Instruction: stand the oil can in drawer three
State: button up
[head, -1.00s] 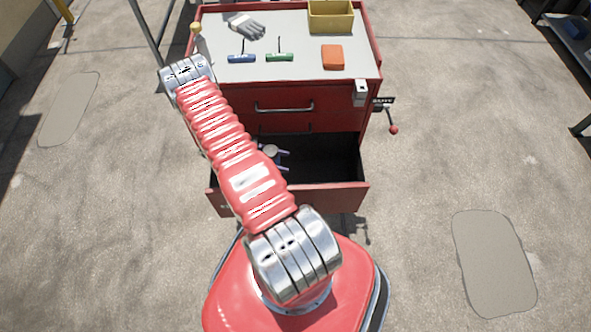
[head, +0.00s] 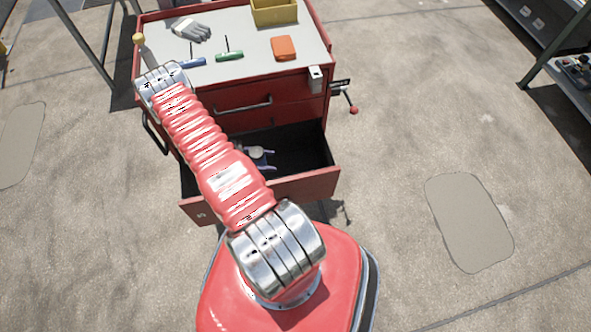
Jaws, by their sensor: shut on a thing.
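Drawer three (head: 304,186) seems to be the drawer pulled open at the bottom of the red tool cabinet, with a small white mark on its front. My arm reaches up across the left of the cabinet and hides part of the drawer. My gripper (head: 267,160) shows only in part beside the arm, as blue-grey fingers over the dark drawer opening. It is shut around a pale round top, which looks like the oil can (head: 257,152). The can's lower part is hidden, and I cannot tell whether it touches the drawer floor.
The cabinet top (head: 245,68) bears a grey glove (head: 191,30), a green-handled tool (head: 229,56), a blue-handled tool (head: 194,63), an orange block (head: 284,48) and a yellow bin (head: 274,12). A red-knobbed lever (head: 352,108) juts from the cabinet's right side.

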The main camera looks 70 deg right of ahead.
jog(key=s+d, duration=0.3)
jog(key=s, duration=0.3)
jog(key=s+d, duration=0.3)
jog(key=s, duration=0.3)
notch_tip(320, 180, down, 8)
jog(key=shift+a, duration=0.3)
jog(key=shift+f, duration=1.95)
jog(key=shift+f, duration=0.6)
jog(key=o, duration=1.3)
jog(key=shift+r, duration=0.1)
